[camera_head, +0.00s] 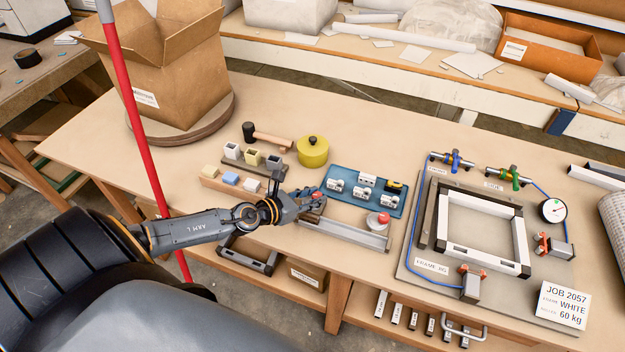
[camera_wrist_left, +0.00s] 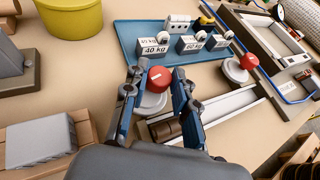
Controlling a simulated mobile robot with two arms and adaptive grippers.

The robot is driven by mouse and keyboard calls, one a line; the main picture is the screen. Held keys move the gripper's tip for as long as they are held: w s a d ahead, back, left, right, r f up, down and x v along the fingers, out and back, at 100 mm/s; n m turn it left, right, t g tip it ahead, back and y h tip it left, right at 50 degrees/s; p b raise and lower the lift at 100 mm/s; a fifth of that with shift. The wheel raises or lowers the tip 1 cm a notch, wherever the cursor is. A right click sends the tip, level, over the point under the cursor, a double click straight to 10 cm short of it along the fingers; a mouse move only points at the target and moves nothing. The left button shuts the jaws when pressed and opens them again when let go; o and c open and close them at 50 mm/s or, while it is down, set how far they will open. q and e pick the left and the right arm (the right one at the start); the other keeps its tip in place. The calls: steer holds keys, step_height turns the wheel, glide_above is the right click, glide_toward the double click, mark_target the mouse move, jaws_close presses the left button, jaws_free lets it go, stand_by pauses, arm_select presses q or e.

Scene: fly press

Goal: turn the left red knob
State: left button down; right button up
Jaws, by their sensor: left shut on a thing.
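The left red knob (camera_wrist_left: 160,79) sits on a pale round base between my left gripper's two fingers. My left gripper (camera_head: 312,196) reaches in from the left and is shut on this knob, with a finger on either side. In the head view the gripper covers most of the left red knob (camera_head: 318,194). The right red knob (camera_head: 384,217) stands apart on a white round base at the other end of the grey metal fixture (camera_head: 350,235). It also shows in the left wrist view (camera_wrist_left: 249,61). My right gripper is not in view.
A blue tray (camera_head: 341,205) with white labelled blocks lies just behind the knobs. A yellow pot (camera_head: 312,151) and a mallet (camera_head: 268,137) stand farther back. Small blocks (camera_head: 231,177) sit left of my gripper. A frame jig (camera_head: 420,255) takes up the right.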

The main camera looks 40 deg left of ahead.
arm_select(q)
steer(key=n+y+p, duration=0.1)
steer(key=y+p, duration=0.1)
steer(key=p, duration=0.1)
steer(key=n+y+p, duration=0.2)
steer(key=p, duration=0.1)
steer(key=d+n+y+p, duration=0.1)
steer(key=n+y+p, duration=0.1)
steer(key=p, duration=0.1)
steer(key=shift+r+p, duration=0.25)
steer(key=shift+p, duration=0.1)
steer(key=n+y, duration=0.3)
steer(key=shift+d+f+g+p, duration=0.15)
steer(key=shift+f+g+p, duration=0.1)
steer(key=shift+g+p, duration=0.1)
steer(key=shift+w+d+n+g+y, duration=0.15)
steer(key=shift+n+g+y, duration=0.3)
steer(key=shift+n+y, duration=0.45)
steer(key=shift+f+n+g+y+b, duration=0.15)
steer(key=shift+n+g+y+b, duration=0.4)
steer(key=shift+n+y, duration=0.35)
steer(key=shift+w+d+n+g+y+b, duration=0.15)
steer(key=shift+n+g+y+b, duration=0.5)
steer(key=shift+n+g+y, duration=0.5)
steer(key=shift+n+g, duration=0.3)
steer(key=shift+n, duration=0.15)
steer(key=shift+r, duration=0.2)
